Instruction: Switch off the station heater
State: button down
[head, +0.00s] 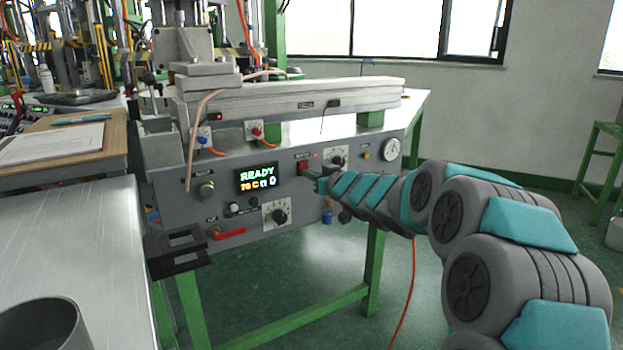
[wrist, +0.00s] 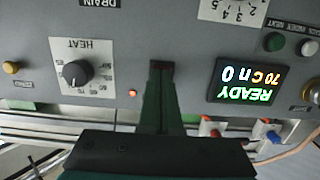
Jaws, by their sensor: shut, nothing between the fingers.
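The station's front panel (head: 225,180) carries a red switch (head: 303,167) with a small lit red lamp (head: 315,155) beside it. To their right is the HEAT dial (head: 336,162). The wrist view, upside down, shows the HEAT dial (wrist: 77,73) and the lit lamp (wrist: 132,92). My gripper (head: 321,184) is shut and empty, its tip close to the panel just below and right of the red switch. In the wrist view my gripper (wrist: 161,68) covers the panel between lamp and display; the switch is hidden there. I cannot tell whether the tip touches anything.
The display (head: 257,178) reads READY and 70 C. A second dial (head: 276,213), a red lever (head: 230,233) and a round gauge (head: 390,149) are on the panel. A black bracket (head: 165,266) juts out at lower left. The floor to the right is open.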

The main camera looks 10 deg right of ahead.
jog(key=t+y+b, duration=0.1)
jog(key=t+b, duration=0.1)
jog(key=b, duration=0.5)
jog(key=shift+w+a+t, duration=0.1)
jog(key=shift+w+t, duration=0.05)
jog(key=shift+t, duration=0.25)
jog(key=shift+f, duration=0.1)
jog(key=v, duration=1.4)
jog(key=shift+f, duration=0.4)
